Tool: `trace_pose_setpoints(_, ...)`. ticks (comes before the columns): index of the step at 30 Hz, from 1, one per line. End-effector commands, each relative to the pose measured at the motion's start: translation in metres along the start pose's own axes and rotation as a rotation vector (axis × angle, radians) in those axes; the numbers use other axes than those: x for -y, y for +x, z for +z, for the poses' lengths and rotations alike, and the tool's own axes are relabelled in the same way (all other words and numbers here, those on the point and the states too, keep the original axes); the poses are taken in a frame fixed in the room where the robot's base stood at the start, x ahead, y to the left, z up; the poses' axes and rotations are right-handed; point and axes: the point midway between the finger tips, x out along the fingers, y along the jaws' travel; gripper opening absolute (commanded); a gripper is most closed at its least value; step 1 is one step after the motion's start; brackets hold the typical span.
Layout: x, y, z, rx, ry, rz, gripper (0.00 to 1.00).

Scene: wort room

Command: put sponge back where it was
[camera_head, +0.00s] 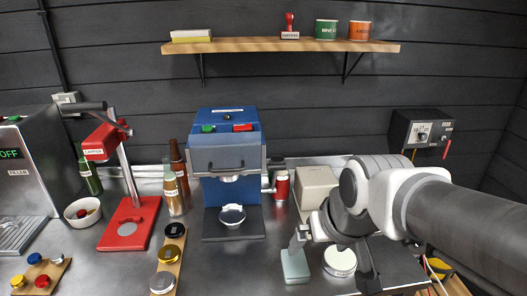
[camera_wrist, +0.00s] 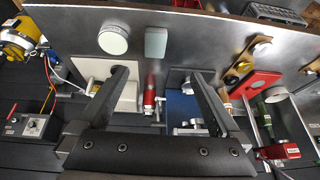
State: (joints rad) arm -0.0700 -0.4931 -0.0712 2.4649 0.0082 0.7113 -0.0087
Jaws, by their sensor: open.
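A pale grey-green block (camera_head: 294,266), which looks like the sponge, lies on the steel counter near its front edge. It also shows in the wrist view (camera_wrist: 155,43), beyond my fingertips and between their lines. My gripper (camera_head: 333,264) is open and empty above the counter; its left finger appears just above and behind the block in the head view. In the wrist view my gripper (camera_wrist: 159,73) has its two fingers spread wide, with nothing between them. I cannot tell the exact height gap. No mark of the block's former place is clear.
A white round tub (camera_head: 340,262) stands right of the block. Behind are a beige box (camera_head: 316,186), a red can (camera_head: 282,186) and a blue machine (camera_head: 226,150). A wooden strip with round caps (camera_head: 168,258) lies left. A wall shelf (camera_head: 270,45) holds several items. Counter left of the block is clear.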

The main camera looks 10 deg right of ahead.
Motion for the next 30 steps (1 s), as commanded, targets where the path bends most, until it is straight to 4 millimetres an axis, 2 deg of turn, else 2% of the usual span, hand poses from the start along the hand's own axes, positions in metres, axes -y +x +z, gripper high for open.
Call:
trace_pose_setpoints(1, -0.001, -0.014, 0.007, -0.016, 0.000, 0.006, 1.00)
trace_pose_setpoints(3, 0.000, -0.029, 0.017, -0.024, -0.003, 0.015, 1.00)
trace_pose_setpoints(9, 0.000, -0.051, 0.036, -0.034, -0.006, 0.036, 1.00)
trace_pose_setpoints(30, 0.000, -0.054, 0.039, -0.034, -0.007, 0.039, 1.00)
